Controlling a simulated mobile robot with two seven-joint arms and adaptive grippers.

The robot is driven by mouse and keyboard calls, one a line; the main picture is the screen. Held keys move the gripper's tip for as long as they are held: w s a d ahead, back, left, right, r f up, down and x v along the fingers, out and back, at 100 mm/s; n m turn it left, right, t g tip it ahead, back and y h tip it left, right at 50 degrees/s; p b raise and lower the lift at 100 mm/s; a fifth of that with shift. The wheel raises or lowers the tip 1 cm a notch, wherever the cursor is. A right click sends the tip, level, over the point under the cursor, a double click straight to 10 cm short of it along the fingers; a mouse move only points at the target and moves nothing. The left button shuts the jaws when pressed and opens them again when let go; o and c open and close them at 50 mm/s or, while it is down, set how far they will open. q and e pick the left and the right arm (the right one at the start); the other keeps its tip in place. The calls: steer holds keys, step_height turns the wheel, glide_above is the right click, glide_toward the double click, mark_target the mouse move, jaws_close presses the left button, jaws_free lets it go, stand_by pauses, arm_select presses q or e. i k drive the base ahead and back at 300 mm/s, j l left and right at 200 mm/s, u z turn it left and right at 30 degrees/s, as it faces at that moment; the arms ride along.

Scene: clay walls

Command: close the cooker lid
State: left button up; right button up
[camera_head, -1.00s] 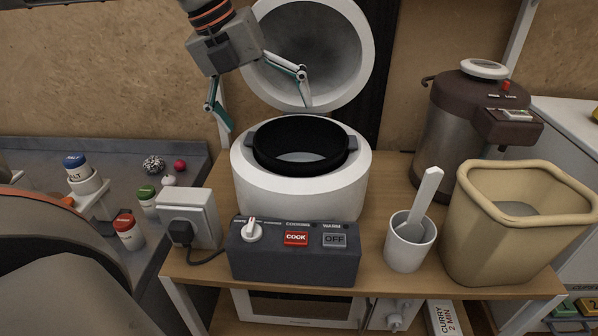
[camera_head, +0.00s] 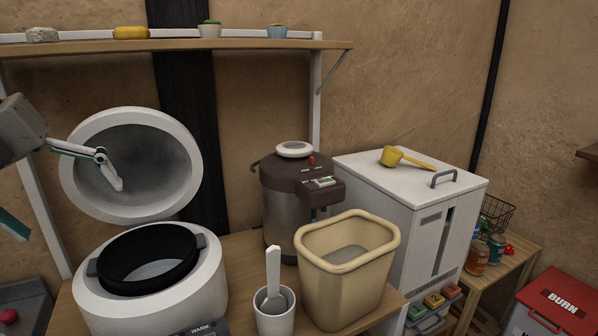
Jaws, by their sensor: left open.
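The cooker (camera_head: 150,312) is a round white body with a black inner pot (camera_head: 128,290), on a wooden table at lower left. Its round lid (camera_head: 160,170) stands raised behind the pot, grey inside with a white rim. My left gripper (camera_head: 70,212) is at the left edge, partly cut off by the frame. It is open and empty, with one finger in front of the lid's inner face. I cannot tell whether that finger touches the lid. My right gripper is not in view.
A brown water dispenser (camera_head: 285,215), a beige bin (camera_head: 335,290) and a white cup (camera_head: 273,318) with a paddle stand right of the cooker. A white cabinet (camera_head: 445,205) with a yellow scoop (camera_head: 395,157) is farther right. A wooden shelf (camera_head: 230,45) runs above the lid.

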mark_target(159, 163)
steer(key=k+l, duration=0.75)
steer(key=l, duration=0.15)
